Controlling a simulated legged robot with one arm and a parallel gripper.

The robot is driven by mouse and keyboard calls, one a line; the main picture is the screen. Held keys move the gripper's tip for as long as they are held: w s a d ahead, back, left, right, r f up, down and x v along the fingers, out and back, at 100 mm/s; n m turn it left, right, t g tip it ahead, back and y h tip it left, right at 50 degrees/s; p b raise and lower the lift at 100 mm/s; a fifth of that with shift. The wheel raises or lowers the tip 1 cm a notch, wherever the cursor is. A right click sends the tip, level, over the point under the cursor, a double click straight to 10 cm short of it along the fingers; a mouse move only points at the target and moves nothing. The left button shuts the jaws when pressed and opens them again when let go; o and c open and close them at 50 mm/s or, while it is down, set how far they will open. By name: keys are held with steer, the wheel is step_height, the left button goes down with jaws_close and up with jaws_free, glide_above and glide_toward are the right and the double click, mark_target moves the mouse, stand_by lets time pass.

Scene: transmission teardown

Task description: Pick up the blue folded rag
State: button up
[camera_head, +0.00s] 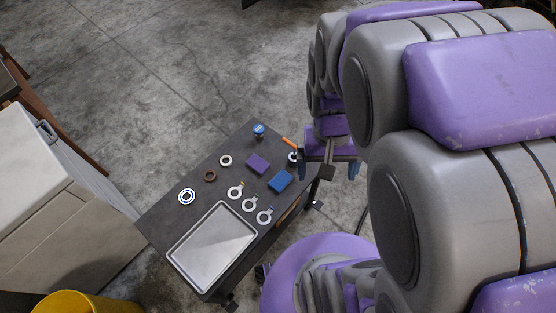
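The blue folded rag (281,180) lies flat on the dark table (158,218), near its right edge. A similar purple folded piece (257,163) lies to its upper left, apart from it. My gripper (328,171) hangs to the right of the blue rag, beyond the table's right edge in the picture. Its two blue-tipped fingers are spread wide apart with nothing seen between them. Its height above the table is hard to tell.
A metal tray (212,245) fills the table's near end. Several ring-ended metal parts (250,205), a blue-white ring (186,197), brown ring (210,175), pale ring (225,160), blue-topped item (258,130) and orange-handled tool (289,142) surround the rag. A yellow bin (85,304) stands lower left.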

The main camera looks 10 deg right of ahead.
steer(key=w+d+f+m+h+p, duration=0.1)
steer(key=w+d+f+m, duration=0.15)
steer(key=w, duration=0.35)
steer(key=w+d+f+m+p, duration=0.1)
steer(key=w+d+f, duration=0.1)
steer(key=w+d, duration=0.3)
steer(key=w+d+f+m+p, duration=0.2)
steer(key=w+d+f, duration=0.1)
steer(key=w+f, duration=0.65)
steer(key=m+y+p, duration=0.2)
steer(key=y+p, duration=0.1)
glide_toward(281, 179)
steer(key=shift+t, duration=0.4)
steer(key=f+b, duration=0.2)
steer(key=s+f+b, duration=0.1)
steer(key=f+b, duration=0.1)
steer(key=shift+a+f+b, duration=0.1)
steer(key=shift+b, duration=0.2)
steer(key=f, duration=0.1)
steer(key=f+b, duration=0.1)
steer(key=f, duration=0.1)
steer(key=a+f+b, duration=0.1)
steer(key=f, duration=0.1)
steer(key=shift+s, duration=0.3)
steer(key=shift+c, duration=0.2)
